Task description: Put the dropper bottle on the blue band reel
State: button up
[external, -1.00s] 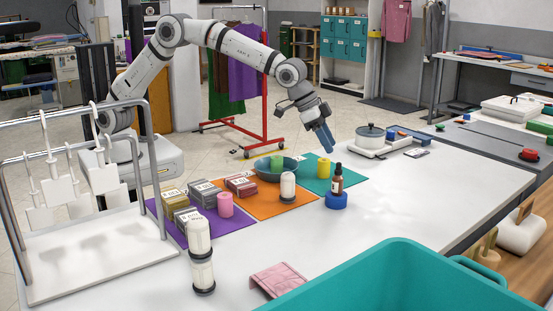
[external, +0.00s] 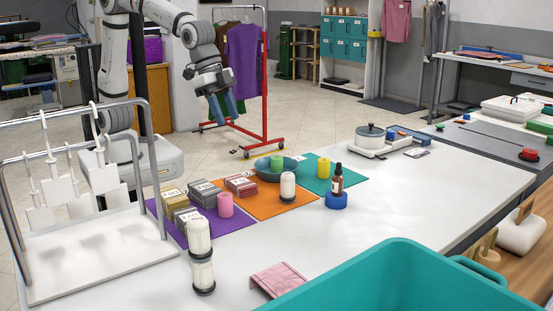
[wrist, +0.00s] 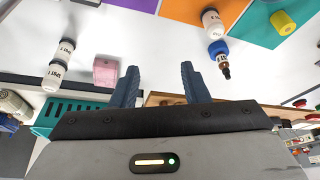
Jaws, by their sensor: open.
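The brown dropper bottle (external: 337,181) with a black top and pale label stands upright on the blue band reel (external: 336,201), near the right end of the table's mats. In the wrist view the bottle (wrist: 224,68) and the blue reel (wrist: 217,48) show at upper right, also together. My gripper (external: 228,112) is open and empty, raised behind the table at the left, well apart from the bottle. Its two blue fingers (wrist: 160,82) show in the wrist view with nothing between them.
A black-and-white canister (external: 288,186) stands left of the reel on the orange mat (external: 277,210). A yellow spool (external: 324,168) is on the teal mat behind. A teal bin (external: 420,280) fills the front right.

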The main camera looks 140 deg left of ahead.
jog(key=s+d+f+m, duration=0.1)
jog(key=s+d, duration=0.4)
jog(key=s, duration=0.3)
jog(key=s+d+f+m+g+h, duration=0.1)
jog(key=s+d+m, duration=0.1)
jog(key=s+d, duration=0.4)
jog(key=s+d+f+m, duration=0.1)
jog(key=s+d, duration=0.4)
jog(key=s, duration=0.6)
jog(key=shift+s+d+f+h, duration=0.3)
jog(key=shift+s+f+h, duration=0.1)
jog(key=shift+f, duration=0.2)
